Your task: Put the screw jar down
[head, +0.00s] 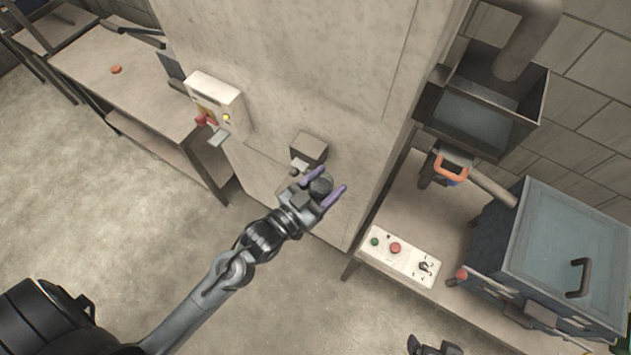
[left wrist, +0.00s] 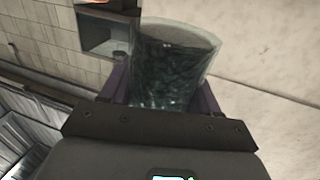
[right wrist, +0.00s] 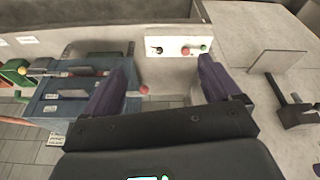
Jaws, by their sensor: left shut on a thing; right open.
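The screw jar (head: 320,187) is a small dark jar held between the purple fingertips of my left gripper (head: 325,187), in front of the concrete column in the head view. In the left wrist view the screw jar (left wrist: 175,68) is a clear glass cylinder filled with dark screws, tilted in the picture, with a finger on either side. My left gripper (left wrist: 158,92) is shut on it. My right gripper (right wrist: 160,85) has its purple fingers wide apart with nothing between them; in the head view only a dark part of that arm shows at the bottom edge.
A small grey box (head: 309,148) juts from the column just behind the jar. A control box (head: 218,100) is mounted further left. A bench with a white button panel (head: 400,257) and a blue-grey machine (head: 555,250) stands at right. A table (head: 130,75) at upper left is mostly clear.

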